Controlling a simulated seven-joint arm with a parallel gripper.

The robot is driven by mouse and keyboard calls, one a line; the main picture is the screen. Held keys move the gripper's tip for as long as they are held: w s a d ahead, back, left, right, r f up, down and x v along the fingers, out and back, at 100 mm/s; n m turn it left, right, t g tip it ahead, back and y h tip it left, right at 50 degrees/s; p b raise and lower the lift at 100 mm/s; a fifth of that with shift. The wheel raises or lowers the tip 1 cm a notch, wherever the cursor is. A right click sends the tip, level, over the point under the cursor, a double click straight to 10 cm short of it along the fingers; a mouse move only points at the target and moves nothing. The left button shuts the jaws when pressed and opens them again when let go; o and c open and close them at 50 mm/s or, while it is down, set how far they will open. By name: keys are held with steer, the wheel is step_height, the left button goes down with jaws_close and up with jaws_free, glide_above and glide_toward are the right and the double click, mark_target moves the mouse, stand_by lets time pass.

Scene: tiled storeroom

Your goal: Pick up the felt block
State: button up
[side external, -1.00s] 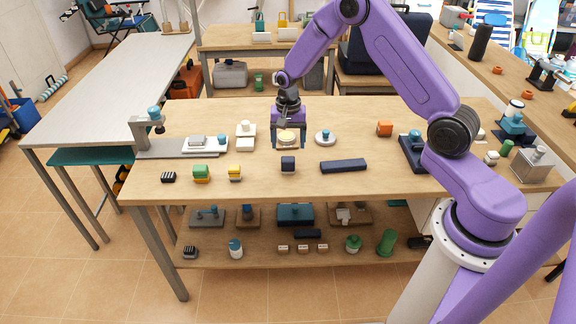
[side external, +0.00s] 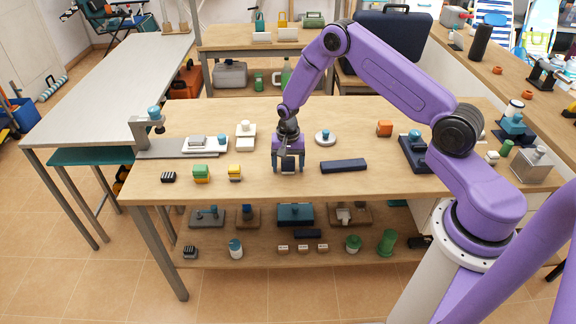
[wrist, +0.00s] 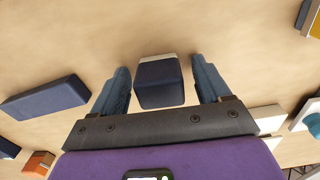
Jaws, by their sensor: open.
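A small dark navy block with a pale strip along one edge, which looks like the felt block (wrist: 160,83), lies on the table between my fingertips in the wrist view. In the side view it shows partly behind the fingers (side external: 288,165). My gripper (side external: 288,167) points down over it and is open. In the wrist view the fingers (wrist: 160,88) stand on either side of the block, with a visible gap on each side.
A long navy bar (side external: 344,166) lies to the right. A yellow block (side external: 235,173) and a green-topped block (side external: 201,174) are to the left. A round white piece with a blue knob (side external: 325,138) is behind. The table (side external: 260,192) is clear in front.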

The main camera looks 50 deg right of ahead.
steer(key=c, duration=1)
steer(key=shift+c, duration=0.2)
steer(key=shift+r, duration=0.8)
steer(key=s+a+r, duration=0.1)
steer(key=s+r, duration=1)
steer(key=s, duration=0.3)
steer(key=shift+a+r, duration=0.15)
steer(key=shift+r, duration=0.1)
steer(key=shift+o, duration=0.4)
